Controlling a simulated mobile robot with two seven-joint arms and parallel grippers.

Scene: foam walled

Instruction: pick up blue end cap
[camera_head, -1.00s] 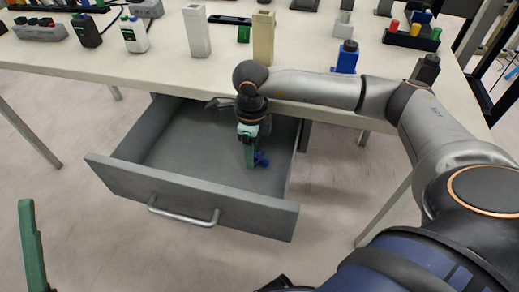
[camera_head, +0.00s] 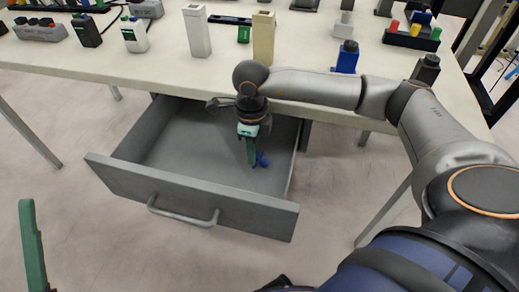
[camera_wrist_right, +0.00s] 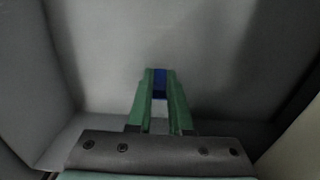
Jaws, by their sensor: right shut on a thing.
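The blue end cap (camera_head: 261,159) is inside the open grey drawer (camera_head: 190,212), near its right side. My right gripper (camera_head: 252,158) reaches down into the drawer and is shut on the end cap. In the right wrist view the blue end cap (camera_wrist_right: 159,82) shows between the tips of the green fingers (camera_wrist_right: 159,88). The fingers hide part of it. I cannot tell whether it touches the drawer floor. A green finger of my left gripper (camera_head: 32,245) shows at the lower left; its opening cannot be judged.
The white table (camera_head: 300,82) above the drawer holds bottles, a tan box (camera_head: 263,38), a white box (camera_head: 197,32) and a blue bottle (camera_head: 346,57). The drawer walls stand close around my right gripper. The rest of the drawer looks empty.

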